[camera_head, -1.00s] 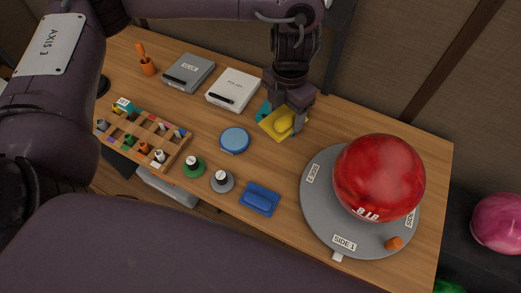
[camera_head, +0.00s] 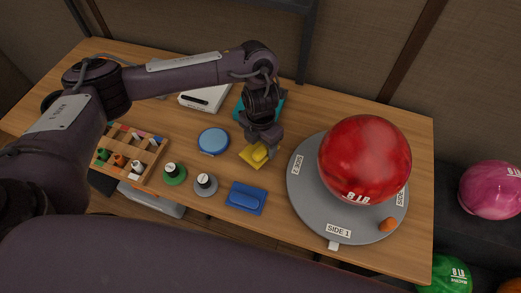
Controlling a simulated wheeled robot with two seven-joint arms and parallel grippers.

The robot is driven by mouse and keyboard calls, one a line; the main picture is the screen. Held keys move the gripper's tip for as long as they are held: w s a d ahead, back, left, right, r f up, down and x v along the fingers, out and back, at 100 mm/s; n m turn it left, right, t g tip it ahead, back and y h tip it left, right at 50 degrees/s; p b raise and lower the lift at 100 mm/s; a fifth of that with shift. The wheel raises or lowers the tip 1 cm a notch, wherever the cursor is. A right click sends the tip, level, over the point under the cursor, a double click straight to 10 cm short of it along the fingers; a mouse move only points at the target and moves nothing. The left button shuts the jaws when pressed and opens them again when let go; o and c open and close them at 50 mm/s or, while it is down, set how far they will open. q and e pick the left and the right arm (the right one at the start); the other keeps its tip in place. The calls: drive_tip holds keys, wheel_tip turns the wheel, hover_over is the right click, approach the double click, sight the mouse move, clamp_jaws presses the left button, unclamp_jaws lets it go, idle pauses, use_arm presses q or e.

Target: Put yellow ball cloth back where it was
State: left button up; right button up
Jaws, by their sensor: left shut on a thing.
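The yellow ball cloth (camera_head: 252,159), a square pad with a raised grip, is in the middle of the table, in front of a teal cloth (camera_head: 272,108). My left gripper (camera_head: 262,148) comes down from above and is shut on the yellow cloth's grip. The gripper hides part of the cloth, and I cannot tell whether the cloth touches the table. A blue cloth (camera_head: 246,198) of like shape lies in front of it, apart from it. My right gripper is not in view.
A red ball (camera_head: 364,160) sits on a grey round turntable (camera_head: 305,210) to the right. A blue round tin (camera_head: 213,141), green and grey stoppered discs (camera_head: 174,174) and a wooden compartment tray (camera_head: 150,175) stand left. A white box (camera_head: 205,97) is behind. Bare wood lies around the cloth.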

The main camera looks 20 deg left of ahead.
sight(261, 151)
use_arm(q)
wheel_tip(261, 151, down, 4)
drive_tip(key=shift+s+r+b, duration=0.1)
drive_tip(key=shift+r+b, duration=0.1)
drive_tip(key=shift+b, duration=0.3)
drive_tip(key=o, duration=0.4)
drive_tip(key=shift+f, duration=0.15)
drive_tip(key=o, duration=0.5)
